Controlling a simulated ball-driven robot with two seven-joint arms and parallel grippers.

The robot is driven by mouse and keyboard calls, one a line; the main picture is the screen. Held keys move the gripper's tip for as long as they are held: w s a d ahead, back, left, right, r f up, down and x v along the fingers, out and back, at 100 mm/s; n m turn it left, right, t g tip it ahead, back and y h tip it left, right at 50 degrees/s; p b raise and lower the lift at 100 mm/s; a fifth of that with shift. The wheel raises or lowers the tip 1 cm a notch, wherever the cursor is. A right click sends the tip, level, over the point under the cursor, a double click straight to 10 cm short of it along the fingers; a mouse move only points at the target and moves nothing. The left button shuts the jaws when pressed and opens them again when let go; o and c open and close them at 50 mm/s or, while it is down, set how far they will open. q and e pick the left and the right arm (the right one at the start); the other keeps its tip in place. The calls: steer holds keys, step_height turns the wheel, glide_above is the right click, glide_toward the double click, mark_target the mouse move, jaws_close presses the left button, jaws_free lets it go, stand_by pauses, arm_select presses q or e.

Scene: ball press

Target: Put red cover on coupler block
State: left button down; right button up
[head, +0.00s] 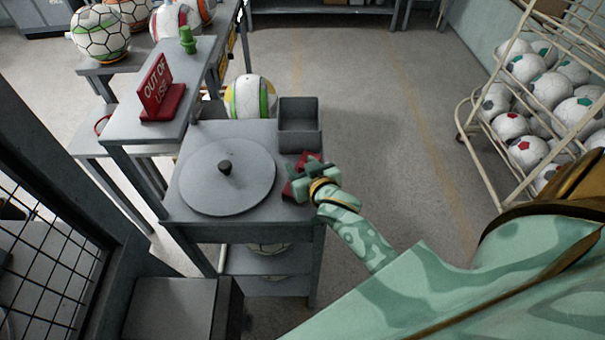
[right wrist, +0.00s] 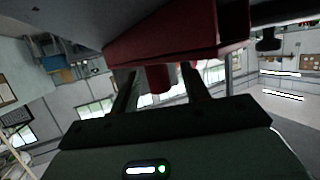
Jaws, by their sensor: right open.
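My right gripper (head: 310,182) is at the right edge of the grey table and is open. A red piece (head: 308,159), apparently the red cover, shows just behind and beside it, partly hidden by the gripper. In the right wrist view a broad red body (right wrist: 180,42) fills the upper middle, with a short red stub (right wrist: 158,79) below it. The open fingers (right wrist: 160,92) stand on either side of this stub; contact cannot be told. I cannot pick out the coupler block with certainty. My left gripper is not in view.
The table (head: 190,217) carries a large grey disc (head: 225,185) with a black knob and an open grey bin (head: 299,114). A red "OUT OF USE" sign (head: 156,83) and a green piece (head: 188,42) stand on the bench behind. A ball rack (head: 500,140) stands right.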

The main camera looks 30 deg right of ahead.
jaws_close()
